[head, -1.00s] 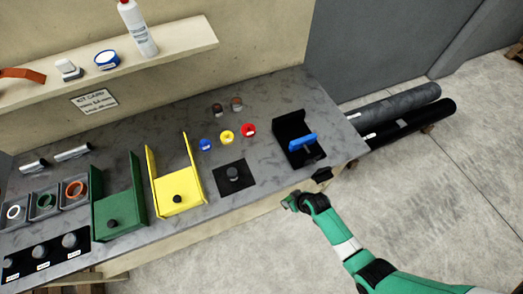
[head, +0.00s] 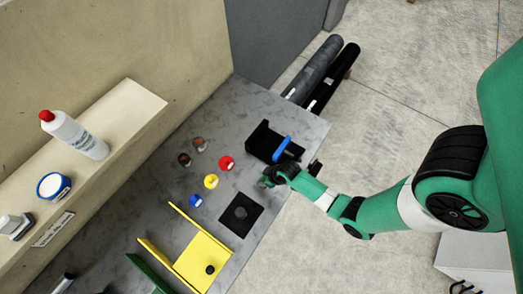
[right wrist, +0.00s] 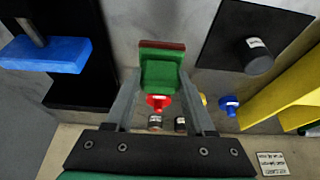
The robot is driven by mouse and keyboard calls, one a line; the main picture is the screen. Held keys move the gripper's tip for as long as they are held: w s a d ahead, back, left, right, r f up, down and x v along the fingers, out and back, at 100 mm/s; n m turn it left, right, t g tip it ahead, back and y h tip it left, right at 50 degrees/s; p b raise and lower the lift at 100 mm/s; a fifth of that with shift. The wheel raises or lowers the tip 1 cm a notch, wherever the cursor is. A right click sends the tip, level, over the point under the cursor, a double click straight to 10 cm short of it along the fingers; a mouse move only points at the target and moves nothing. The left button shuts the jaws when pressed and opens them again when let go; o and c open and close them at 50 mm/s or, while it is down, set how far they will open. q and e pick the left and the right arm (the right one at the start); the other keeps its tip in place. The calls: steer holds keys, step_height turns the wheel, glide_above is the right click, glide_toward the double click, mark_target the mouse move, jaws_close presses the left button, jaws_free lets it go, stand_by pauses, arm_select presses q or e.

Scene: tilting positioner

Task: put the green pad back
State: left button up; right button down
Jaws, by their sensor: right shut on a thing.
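My right gripper (right wrist: 159,80) is shut on the green pad (right wrist: 160,73), a small green block with a red-brown strip along its far edge. In the head view my right gripper (head: 268,180) is over the front part of the bench, between the black holder (head: 262,141) with the blue handle and the black square plate (head: 240,214). The pad is small there and mostly hidden by the gripper. Whether it touches the bench is unclear. A green holder (head: 148,274) shows partly at the bottom edge of the head view. My left gripper is not in view.
A yellow holder (head: 203,262) stands left of the black plate. Red (head: 226,163), yellow (head: 211,181) and blue (head: 196,201) round pieces sit in a row behind it. Two dark rolls (head: 325,78) lie beyond the bench. A shelf (head: 112,150) carries a bottle.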

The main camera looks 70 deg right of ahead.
step_height(320, 180, down, 2)
steer(key=shift+f+b, duration=0.25)
steer(key=shift+b, duration=0.3)
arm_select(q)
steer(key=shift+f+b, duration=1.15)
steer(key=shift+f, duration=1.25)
arm_select(e)
steer(key=shift+w+f, duration=0.1)
steer(key=shift+f, duration=1.7)
steer(key=shift+f, duration=0.2)
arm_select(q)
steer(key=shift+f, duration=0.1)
arm_select(e)
steer(key=shift+c, duration=1.3)
jaws_free()
steer(key=shift+r, duration=0.1)
arm_select(q)
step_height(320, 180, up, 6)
steer(key=p, duration=0.5)
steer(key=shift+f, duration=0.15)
arm_select(e)
steer(key=d+v, duration=0.1)
steer(key=v, duration=0.6)
steer(key=shift+a+r, duration=0.35)
steer(key=shift+a, duration=0.2)
